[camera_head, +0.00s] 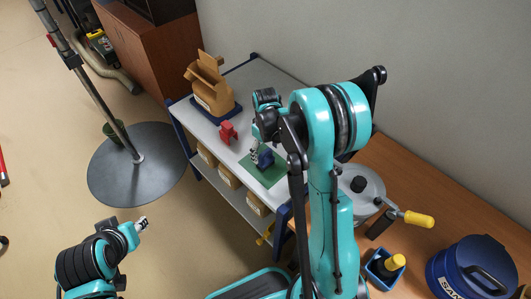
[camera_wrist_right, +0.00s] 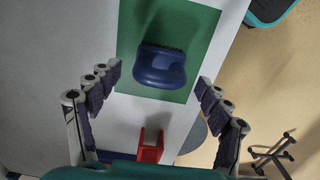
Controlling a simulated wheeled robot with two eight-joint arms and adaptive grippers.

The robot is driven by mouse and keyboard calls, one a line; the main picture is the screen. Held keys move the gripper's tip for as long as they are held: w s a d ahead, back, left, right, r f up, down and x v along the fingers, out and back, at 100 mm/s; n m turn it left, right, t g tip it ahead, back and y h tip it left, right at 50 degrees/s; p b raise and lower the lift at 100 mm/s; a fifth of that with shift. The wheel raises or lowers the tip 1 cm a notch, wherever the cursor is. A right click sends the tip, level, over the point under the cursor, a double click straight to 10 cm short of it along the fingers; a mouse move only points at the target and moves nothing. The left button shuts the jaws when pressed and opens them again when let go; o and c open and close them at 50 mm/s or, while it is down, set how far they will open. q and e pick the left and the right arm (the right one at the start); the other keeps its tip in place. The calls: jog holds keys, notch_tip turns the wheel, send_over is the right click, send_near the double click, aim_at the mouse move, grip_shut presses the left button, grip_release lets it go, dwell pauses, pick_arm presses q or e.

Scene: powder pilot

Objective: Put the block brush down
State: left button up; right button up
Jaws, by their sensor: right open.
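The block brush, a dark blue block with a rounded handle, rests on a green mat (camera_head: 271,174). It shows in the right wrist view (camera_wrist_right: 160,66) on the mat (camera_wrist_right: 205,28) and in the head view (camera_head: 265,158). My right gripper (camera_wrist_right: 158,79) is open, its two fingers spread wide on either side, with clear space between them and the brush. In the head view my right arm partly hides the gripper and the brush. My left gripper (camera_head: 141,225) is at the lower left, away from the bench, too small to tell its jaws.
A red object (camera_head: 228,132) stands on the white bench beside the mat; it also shows in the wrist view (camera_wrist_right: 150,148). A brown paper bag (camera_head: 207,85) stands behind it. A grey pot (camera_head: 360,185), small blue container (camera_head: 382,276) and blue tub (camera_head: 465,270) occupy the wooden table.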

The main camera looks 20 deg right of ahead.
notch_tip(320, 180, up, 9)
jog(key=p, duration=0.2)
jog(key=shift+p, duration=0.35)
jog(key=s+a+r+m+t, duration=0.25)
jog(key=s+a+r, duration=0.25)
jog(key=s+r, duration=0.45)
jog(key=s+a+r+m+t, duration=0.1)
jog(key=s+a+t, duration=0.2)
jog(key=s, duration=0.5)
jog(key=shift+s+a+r+t, duration=0.3)
jog(key=shift+s+r+t, duration=0.1)
jog(key=shift+t, duration=0.45)
